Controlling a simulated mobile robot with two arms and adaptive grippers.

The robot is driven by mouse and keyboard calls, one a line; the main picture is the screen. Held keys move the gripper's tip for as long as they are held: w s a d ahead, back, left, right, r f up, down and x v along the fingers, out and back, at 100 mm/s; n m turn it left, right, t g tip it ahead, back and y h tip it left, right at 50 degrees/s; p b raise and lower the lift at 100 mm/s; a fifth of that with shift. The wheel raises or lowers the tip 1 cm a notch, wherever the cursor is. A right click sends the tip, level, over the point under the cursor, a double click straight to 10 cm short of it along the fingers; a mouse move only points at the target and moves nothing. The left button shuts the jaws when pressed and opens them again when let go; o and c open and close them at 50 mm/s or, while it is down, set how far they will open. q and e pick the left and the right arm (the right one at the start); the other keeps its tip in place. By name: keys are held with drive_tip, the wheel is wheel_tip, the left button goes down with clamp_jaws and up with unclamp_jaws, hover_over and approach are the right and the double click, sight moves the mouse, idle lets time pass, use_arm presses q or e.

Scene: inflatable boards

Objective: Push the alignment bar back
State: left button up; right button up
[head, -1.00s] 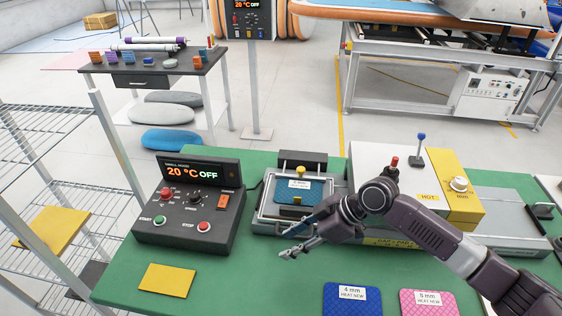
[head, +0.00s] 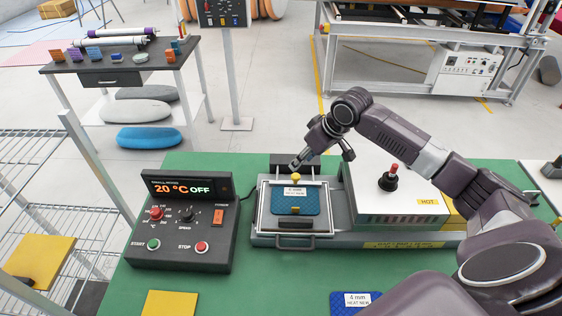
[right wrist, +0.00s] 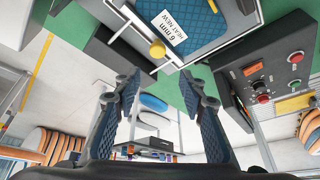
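A grey framed tray (head: 255,215) on the green table holds a blue quilted pad (head: 296,207), labelled 6 mm in the right wrist view. A yellow knob (head: 296,177) stands at the pad's far edge; it also shows in the right wrist view (right wrist: 157,49). A dark bar (head: 279,161) crosses behind the tray, partly hidden by my gripper; I cannot tell for sure which part is the alignment bar. My right gripper (head: 322,160) is open and empty above the tray's far side, with the knob just beyond its fingertips (right wrist: 160,85). My left gripper is out of view.
A control box (head: 185,225) reading 20 °C OFF stands left of the tray. A white press housing marked HOT (head: 405,210) with a red-topped knob (head: 393,170) stands to the right. Loose pads, yellow (head: 170,303) and blue (head: 343,304), lie at the table's front.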

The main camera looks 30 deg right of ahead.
sight(296, 176)
drive_tip(key=shift+g+h, duration=0.3)
drive_tip(key=shift+g, duration=0.2)
drive_tip(key=x, duration=0.2)
drive_tip(key=p+x, duration=0.1)
drive_tip(key=x, duration=0.2)
drive_tip(key=p+x, duration=0.1)
drive_tip(key=x, duration=0.1)
drive_tip(key=shift+s+d+f, duration=0.2)
drive_tip(key=shift+s+f, duration=0.1)
drive_tip(key=shift+f, duration=0.2)
drive_tip(key=shift+w+f, duration=0.15)
drive_tip(key=shift+f, duration=0.05)
drive_tip(key=c, duration=0.9)
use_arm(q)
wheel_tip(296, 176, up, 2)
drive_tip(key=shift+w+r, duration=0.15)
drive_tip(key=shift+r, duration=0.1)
use_arm(e)
clamp_jaws()
